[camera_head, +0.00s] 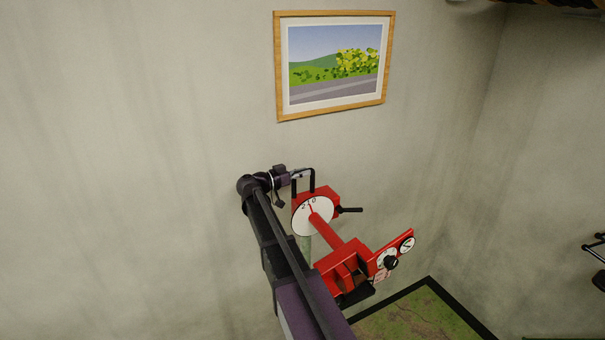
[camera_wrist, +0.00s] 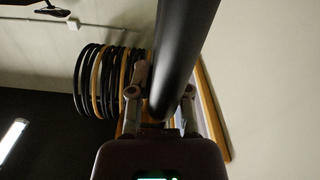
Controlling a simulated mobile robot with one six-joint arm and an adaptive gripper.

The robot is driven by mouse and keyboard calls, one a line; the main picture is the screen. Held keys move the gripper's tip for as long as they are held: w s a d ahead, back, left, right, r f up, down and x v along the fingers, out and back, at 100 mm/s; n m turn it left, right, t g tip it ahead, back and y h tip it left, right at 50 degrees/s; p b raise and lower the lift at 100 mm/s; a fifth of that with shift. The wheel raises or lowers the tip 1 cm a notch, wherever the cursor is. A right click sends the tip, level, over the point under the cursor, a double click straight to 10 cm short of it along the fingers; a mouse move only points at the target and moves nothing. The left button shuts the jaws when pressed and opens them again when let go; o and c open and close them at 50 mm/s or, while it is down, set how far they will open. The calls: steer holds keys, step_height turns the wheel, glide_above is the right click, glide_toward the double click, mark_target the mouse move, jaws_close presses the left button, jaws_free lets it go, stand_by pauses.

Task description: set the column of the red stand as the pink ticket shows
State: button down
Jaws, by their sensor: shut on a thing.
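The red stand (camera_head: 330,240) is in front of the wall in the head view. Its upper end carries a white dial (camera_head: 318,222) marked 2, 1, 0, and a black lever (camera_head: 351,210) sticks out to the right. A black bent handle (camera_head: 313,180) rises from the top. My gripper (camera_head: 300,175) is at this handle. In the wrist view my gripper (camera_wrist: 160,100) is shut on a thick black bar (camera_wrist: 184,40) between its fingers. Small round dials (camera_head: 407,244) sit on the lower red panel. A small pinkish patch there is too small to read; I cannot tell whether it is the ticket.
A framed landscape picture (camera_head: 335,62) hangs on the wall above. A green mat with a black border (camera_head: 455,305) lies at the lower right. Black and orange hoops (camera_wrist: 95,80) hang on the wall in the wrist view. My arm covers part of the stand's lower left.

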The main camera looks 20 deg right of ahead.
steer(key=shift+r, duration=0.25)
steer(key=c, duration=0.6)
jaws_free()
steer(key=shift+a, duration=0.1)
steer(key=shift+s+a, duration=0.2)
steer(key=shift+a, duration=5.7)
